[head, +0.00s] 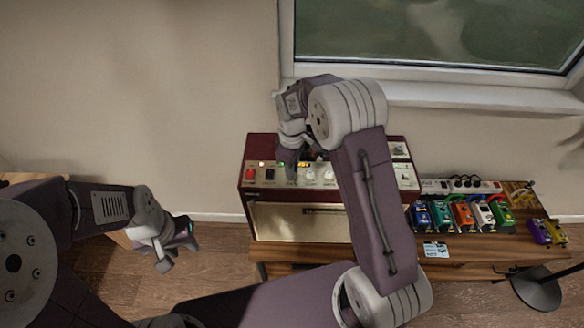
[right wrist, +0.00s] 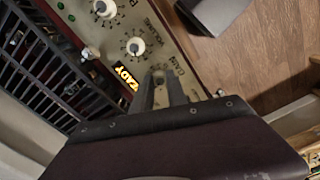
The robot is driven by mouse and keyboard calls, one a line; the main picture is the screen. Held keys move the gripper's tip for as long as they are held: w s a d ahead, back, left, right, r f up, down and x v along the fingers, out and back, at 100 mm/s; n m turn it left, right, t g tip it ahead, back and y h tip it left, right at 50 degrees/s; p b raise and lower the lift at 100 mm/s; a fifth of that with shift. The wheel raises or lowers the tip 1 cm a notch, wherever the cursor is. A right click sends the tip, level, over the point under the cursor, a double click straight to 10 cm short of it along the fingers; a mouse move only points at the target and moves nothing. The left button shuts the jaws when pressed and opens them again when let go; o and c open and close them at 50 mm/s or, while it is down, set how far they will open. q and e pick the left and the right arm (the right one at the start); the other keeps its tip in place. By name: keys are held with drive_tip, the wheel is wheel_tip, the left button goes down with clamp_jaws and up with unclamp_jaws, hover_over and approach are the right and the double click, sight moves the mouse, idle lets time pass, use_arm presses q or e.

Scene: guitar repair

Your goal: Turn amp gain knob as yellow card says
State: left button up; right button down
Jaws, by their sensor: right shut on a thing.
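The dark red amp (head: 248,172) stands on a low wooden bench, with a cream control panel along its front. A red switch (head: 251,174), a black switch (head: 270,174) and pale knobs (head: 310,175) show on the panel. My right gripper (head: 291,174) reaches down to the panel, just right of the black switch. In the right wrist view its fingers (right wrist: 162,92) are shut on the gain knob, which they mostly hide. Other knobs (right wrist: 136,46) are beside it. My left gripper (head: 180,246) is open and empty, left of the amp. I cannot make out a yellow card.
Several coloured pedals (head: 462,216) and a power strip (head: 458,186) are on the bench (head: 480,246) right of the amp. A small white-blue card (head: 435,250) is at the bench front. A round black stand base (head: 538,290) is on the floor. A lit yellow sign (right wrist: 126,76) is near the fingers.

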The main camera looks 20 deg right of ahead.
drive_tip(key=m+p, duration=0.1)
drive_tip(key=m, duration=0.4)
drive_tip(key=shift+r+p, duration=0.1)
drive_tip(key=shift+p, duration=0.2)
drive_tip(key=m+p, duration=0.1)
drive_tip(key=m, duration=0.4)
drive_tip(key=shift+m, duration=0.3)
drive_tip(key=c, duration=1.3)
unclamp_jaws()
wheel_tip(320, 180, up, 9)
drive_tip(key=shift+f+b, duration=0.1)
drive_tip(key=shift+b, duration=0.6)
